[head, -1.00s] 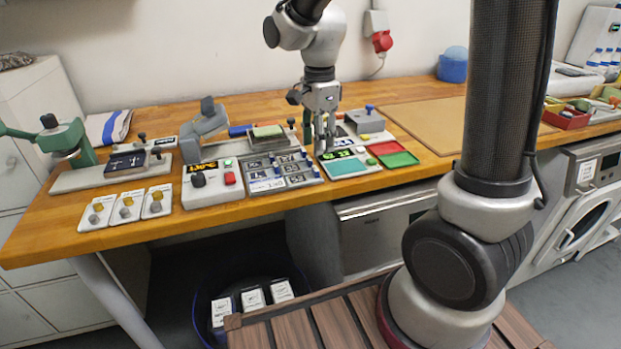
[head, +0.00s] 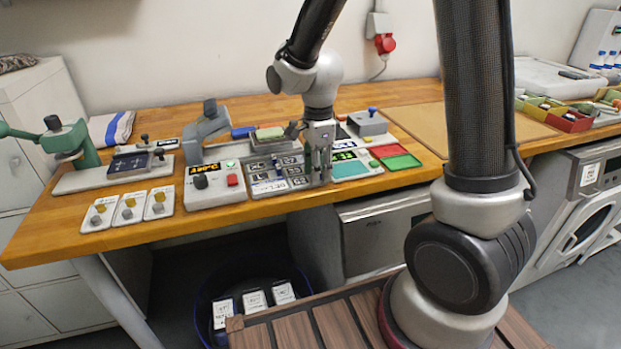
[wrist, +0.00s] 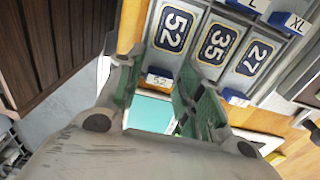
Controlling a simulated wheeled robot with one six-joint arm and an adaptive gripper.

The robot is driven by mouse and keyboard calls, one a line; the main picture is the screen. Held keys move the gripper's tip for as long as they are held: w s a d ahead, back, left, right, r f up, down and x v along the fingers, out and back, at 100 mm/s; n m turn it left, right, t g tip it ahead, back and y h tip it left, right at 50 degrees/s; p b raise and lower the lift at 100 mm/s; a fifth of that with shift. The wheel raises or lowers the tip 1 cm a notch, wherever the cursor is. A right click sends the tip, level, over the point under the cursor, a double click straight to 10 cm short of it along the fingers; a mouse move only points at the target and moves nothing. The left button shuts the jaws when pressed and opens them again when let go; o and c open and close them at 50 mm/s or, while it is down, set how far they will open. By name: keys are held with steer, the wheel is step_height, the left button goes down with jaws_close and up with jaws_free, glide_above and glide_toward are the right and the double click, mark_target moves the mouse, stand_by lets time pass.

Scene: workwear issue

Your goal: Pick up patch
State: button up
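Navy number patches marked 52 (wrist: 172,28), 35 (wrist: 215,44) and 27 (wrist: 254,57) lie side by side in slots of a grey tray in the wrist view. A small blue holder labelled 52 (wrist: 158,80) sits at the end of the first slot. In the head view the patch tray (head: 268,187) stands near the bench's front edge. My gripper (head: 319,180) is low at the tray's right end; in the wrist view its green-padded fingers (wrist: 155,85) are apart, with nothing held, close to the 52 slot's end. Which patch is meant cannot be told.
A teal pad (head: 350,169) and a red and green tray (head: 397,160) lie right of my gripper. A brown mat (head: 480,122) further right is clear.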

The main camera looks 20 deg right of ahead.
steer(key=c, duration=0.4)
